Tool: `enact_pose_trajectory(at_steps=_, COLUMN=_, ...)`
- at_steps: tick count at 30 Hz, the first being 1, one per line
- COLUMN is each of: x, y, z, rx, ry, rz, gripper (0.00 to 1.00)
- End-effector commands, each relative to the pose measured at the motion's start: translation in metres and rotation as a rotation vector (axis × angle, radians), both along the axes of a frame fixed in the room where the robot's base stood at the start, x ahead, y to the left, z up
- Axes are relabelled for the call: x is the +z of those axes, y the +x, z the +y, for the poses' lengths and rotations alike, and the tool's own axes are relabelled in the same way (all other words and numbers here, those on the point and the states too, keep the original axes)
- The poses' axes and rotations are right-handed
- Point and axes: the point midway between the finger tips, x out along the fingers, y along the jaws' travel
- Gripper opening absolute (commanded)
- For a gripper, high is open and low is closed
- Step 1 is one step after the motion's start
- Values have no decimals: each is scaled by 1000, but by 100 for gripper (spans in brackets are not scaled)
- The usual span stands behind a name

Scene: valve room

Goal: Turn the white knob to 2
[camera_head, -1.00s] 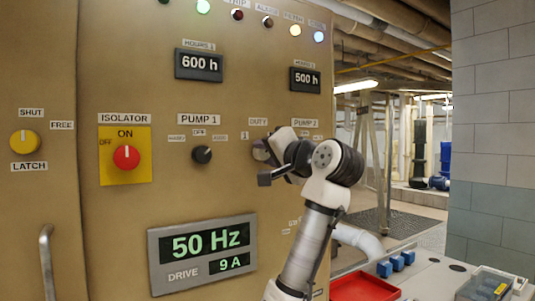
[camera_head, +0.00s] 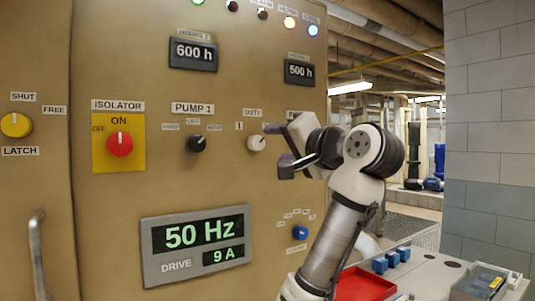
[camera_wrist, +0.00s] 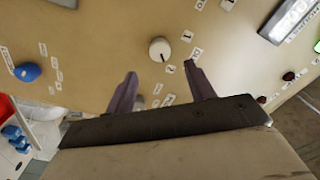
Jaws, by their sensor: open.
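The white knob (camera_head: 257,142) is on the tan panel below the DUTY label, with the tag 1 (camera_head: 239,126) at its upper left. It also shows in the wrist view (camera_wrist: 160,49), where its dark pointer line runs downward toward a small tag (camera_wrist: 170,69) that I cannot read clearly. My gripper (camera_head: 280,147) is open and empty, just right of the knob in the head view. In the wrist view its two purple-grey fingers (camera_wrist: 164,74) are apart, with the knob beyond their tips and clear of them. My gripper partly covers the PUMP 2 area in the head view.
A black knob (camera_head: 197,144) and a red isolator knob (camera_head: 120,145) are to the left. A blue knob (camera_head: 300,232) is lower right on the panel. A red tray (camera_head: 362,284) and blue blocks (camera_head: 389,260) rest on the bench at the lower right.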

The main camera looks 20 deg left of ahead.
Motion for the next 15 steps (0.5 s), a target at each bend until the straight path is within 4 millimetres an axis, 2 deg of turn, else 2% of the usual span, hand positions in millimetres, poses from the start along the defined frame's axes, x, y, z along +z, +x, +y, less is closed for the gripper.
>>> enact_pose_trajectory(at_steps=1, x=-4, y=-8, z=-10, rx=-4, ry=2, rz=-5, gripper=54)
enact_pose_trajectory(at_steps=6, x=-3, y=-27, z=-35, rx=-2, ry=1, rz=-3, gripper=54)
enact_pose_trajectory(at_steps=10, x=-3, y=-36, z=-46, rx=-1, ry=1, rz=-2, gripper=54)
enact_pose_trajectory(at_steps=15, x=-2, y=-40, z=-50, rx=0, ry=1, rz=-1, gripper=54)
